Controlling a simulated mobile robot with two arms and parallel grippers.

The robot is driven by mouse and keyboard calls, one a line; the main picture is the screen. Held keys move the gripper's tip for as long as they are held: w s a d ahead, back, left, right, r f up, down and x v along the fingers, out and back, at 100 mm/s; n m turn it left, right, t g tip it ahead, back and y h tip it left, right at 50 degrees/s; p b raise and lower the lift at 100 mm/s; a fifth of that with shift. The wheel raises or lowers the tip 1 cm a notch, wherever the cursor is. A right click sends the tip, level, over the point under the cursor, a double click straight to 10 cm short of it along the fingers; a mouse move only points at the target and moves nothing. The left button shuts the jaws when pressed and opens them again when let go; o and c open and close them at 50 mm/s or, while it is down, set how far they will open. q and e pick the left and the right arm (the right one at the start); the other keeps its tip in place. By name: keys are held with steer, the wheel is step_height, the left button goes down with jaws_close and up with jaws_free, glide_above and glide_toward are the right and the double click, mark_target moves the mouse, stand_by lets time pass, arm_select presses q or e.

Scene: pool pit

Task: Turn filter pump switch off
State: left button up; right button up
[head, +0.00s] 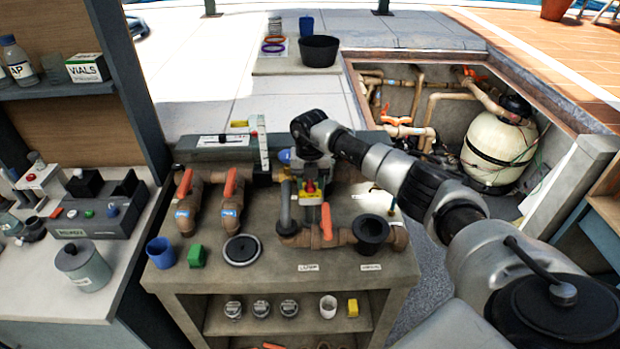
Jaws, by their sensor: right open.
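My right arm reaches in from the right, and my right gripper (311,170) points down over the back middle of the concrete bench (190,272). It is open. A small grey fitting with a red and yellow part (310,187) sits directly below it; I cannot tell whether they touch. A white panel with a small dark control (222,140) lies on the grey box at the back left of the bench. I cannot tell which of these is the filter pump switch, and no label reads clearly. My left gripper is not in view.
Brown pipes with orange handles (231,182) stand left of the gripper. The sunken pit with a cream filter tank (497,150) is behind right.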

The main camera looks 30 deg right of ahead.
jaws_close()
stand_by(0.3)
